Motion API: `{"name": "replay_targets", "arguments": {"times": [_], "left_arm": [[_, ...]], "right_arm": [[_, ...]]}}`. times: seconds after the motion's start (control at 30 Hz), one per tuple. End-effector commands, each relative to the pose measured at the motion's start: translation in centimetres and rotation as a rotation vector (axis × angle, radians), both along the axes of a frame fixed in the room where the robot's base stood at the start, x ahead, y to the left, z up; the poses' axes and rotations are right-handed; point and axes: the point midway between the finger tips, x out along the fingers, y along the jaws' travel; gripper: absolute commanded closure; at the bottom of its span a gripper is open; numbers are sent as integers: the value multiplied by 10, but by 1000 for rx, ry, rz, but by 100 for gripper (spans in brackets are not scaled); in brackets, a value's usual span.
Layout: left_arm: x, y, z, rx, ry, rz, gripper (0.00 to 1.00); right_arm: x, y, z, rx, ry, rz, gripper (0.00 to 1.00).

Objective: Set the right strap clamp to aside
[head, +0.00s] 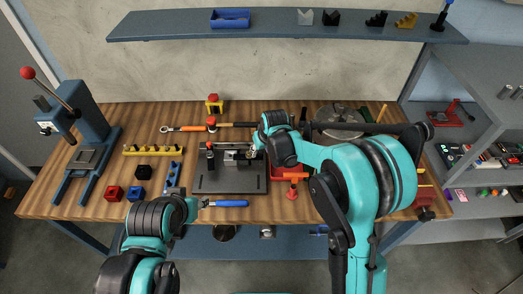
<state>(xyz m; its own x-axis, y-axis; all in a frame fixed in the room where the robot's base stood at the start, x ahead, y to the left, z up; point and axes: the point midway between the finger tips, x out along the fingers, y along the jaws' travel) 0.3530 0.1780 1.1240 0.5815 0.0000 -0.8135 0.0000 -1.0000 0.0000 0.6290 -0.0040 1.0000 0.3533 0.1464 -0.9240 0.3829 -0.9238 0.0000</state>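A dark fixture plate (230,185) lies on the wooden bench near the middle, with a block and clamp parts on it. The right strap clamp is small and cannot be told apart clearly from the parts at the plate's right side. My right gripper (251,154) is right at these parts, pointing down-left; whether its fingers hold anything is too small to tell. My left gripper (203,203) is at the front of the bench, beside the end of a blue-handled tool (230,203); its fingers are unclear.
A blue arbor press (88,125) stands at left. Red block (114,193), black block (143,172) and a yellow rack (154,150) lie near it. A red tray (278,188) is right of the plate, partly hidden by my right arm. A shelf (285,27) hangs behind.

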Motion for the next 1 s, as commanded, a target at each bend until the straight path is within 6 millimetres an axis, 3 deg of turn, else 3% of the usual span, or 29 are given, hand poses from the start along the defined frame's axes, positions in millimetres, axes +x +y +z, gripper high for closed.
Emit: {"name": "replay_targets", "arguments": {"times": [0.03,0.2,0.67,1.0], "left_arm": [[0,0,0,0,0,0,59],[0,0,0,0,0,0,59],[0,0,-2,0,0,0,59],[0,0,-9,0,0,0,59]], "right_arm": [[0,0,0,0,0,0,61],[0,0,0,0,0,0,100],[3,-1,0,1,0,60,100],[16,-2,-1,1,-1,314,100]]}}
